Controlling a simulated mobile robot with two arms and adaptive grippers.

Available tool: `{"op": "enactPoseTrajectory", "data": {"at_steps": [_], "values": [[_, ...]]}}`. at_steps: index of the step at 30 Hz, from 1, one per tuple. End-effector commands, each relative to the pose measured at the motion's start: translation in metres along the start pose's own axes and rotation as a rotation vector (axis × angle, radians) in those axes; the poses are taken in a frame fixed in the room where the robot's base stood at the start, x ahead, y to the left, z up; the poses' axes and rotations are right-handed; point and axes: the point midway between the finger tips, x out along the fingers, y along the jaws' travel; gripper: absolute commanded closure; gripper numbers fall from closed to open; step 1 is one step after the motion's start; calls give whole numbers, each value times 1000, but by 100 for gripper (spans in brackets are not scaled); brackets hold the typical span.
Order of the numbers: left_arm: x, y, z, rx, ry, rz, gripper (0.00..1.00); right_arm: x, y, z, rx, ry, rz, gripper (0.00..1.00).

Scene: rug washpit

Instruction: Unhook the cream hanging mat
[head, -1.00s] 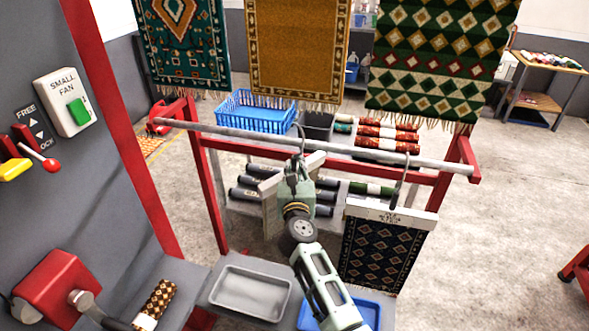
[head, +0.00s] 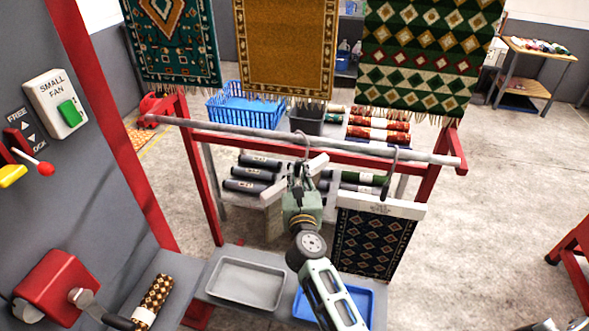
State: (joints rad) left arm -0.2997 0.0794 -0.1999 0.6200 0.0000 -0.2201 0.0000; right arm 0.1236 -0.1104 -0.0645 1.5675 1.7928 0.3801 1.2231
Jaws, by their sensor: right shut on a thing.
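My right gripper (head: 298,186) is shut on a pale hanger bar (head: 318,164) below the rail, near the middle of the view. The bar's ends stick out on both sides of the gripper. A thin metal hook (head: 303,142) rises above the gripper at the rail (head: 230,130). I cannot tell whether the hook rests on the rail or is clear of it. The cream mat's face cannot be made out; my gripper and wrist cover that area. My left gripper is not in view.
A navy patterned mat (head: 372,243) hangs on its own hook just right of my gripper. Below are a grey tray (head: 247,302) and a blue tray (head: 368,301). Behind stand shelved rolls (head: 250,175) and a blue basket (head: 225,112). Open floor lies to the right.

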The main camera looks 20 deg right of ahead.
Motion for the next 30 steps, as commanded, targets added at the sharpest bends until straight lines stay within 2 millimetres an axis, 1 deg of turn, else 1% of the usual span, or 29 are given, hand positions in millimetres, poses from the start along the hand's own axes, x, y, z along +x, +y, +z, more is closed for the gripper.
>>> {"op": "enactPoseTrajectory", "data": {"at_steps": [1,12,30], "values": [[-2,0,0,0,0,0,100,-3,-1,2,1,-3,1,100],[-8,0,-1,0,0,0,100,-25,-12,3,1,-3,1,100],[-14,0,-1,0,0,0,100,-62,-31,2,1,-3,1,100]]}}
